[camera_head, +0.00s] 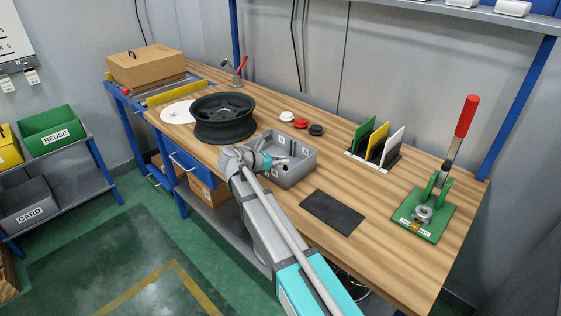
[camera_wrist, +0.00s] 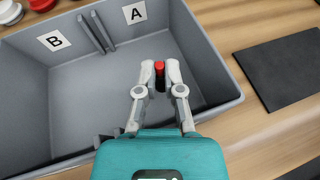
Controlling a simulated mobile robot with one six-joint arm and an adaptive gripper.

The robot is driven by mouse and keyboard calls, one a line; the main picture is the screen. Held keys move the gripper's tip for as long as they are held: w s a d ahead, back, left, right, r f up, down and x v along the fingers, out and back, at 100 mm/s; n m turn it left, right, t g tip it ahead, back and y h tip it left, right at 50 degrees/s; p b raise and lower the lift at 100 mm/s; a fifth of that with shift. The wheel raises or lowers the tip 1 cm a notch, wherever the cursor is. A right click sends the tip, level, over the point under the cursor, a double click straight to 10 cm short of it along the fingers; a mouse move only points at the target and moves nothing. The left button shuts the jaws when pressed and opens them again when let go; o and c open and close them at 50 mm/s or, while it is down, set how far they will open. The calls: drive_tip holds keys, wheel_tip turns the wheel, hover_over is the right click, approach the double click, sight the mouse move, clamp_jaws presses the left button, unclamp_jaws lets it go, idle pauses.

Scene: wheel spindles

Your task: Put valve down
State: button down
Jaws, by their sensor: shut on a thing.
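My gripper (camera_head: 281,161) reaches over the grey divided bin (camera_head: 304,171) on the workbench. In the wrist view, my gripper (camera_wrist: 160,72) is shut on a small valve (camera_wrist: 159,67) with a red end between the fingertips. The bin (camera_wrist: 222,98) lies below, and the fingertips are over the compartment labelled A, right of the one labelled B. Most of the valve is hidden by the fingers. I cannot tell whether it touches the bin floor.
A black wheel (camera_head: 224,118) lies left of the bin. White, red and black caps (camera_head: 301,123) sit behind it. A dark mat (camera_head: 332,212) lies to its right, with free wood around. A green lever press (camera_head: 424,214) stands far right, and upright coloured panels (camera_head: 376,143) behind.

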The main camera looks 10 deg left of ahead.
drive_tip(key=shift+s+f, duration=0.15)
drive_tip(key=shift+f, duration=0.1)
drive_tip(key=c, duration=0.8)
unclamp_jaws()
drive_tip(key=shift+d, duration=0.1)
drive_tip(key=shift+o, duration=0.2)
drive_tip(key=shift+r, duration=0.1)
drive_tip(key=shift+r, duration=0.1)
drive_tip(key=shift+r+p, duration=0.5)
drive_tip(key=shift+p, duration=0.3)
drive_tip(key=p+v, duration=0.4)
drive_tip(key=v, duration=0.8)
drive_tip(key=shift+w, duration=0.25)
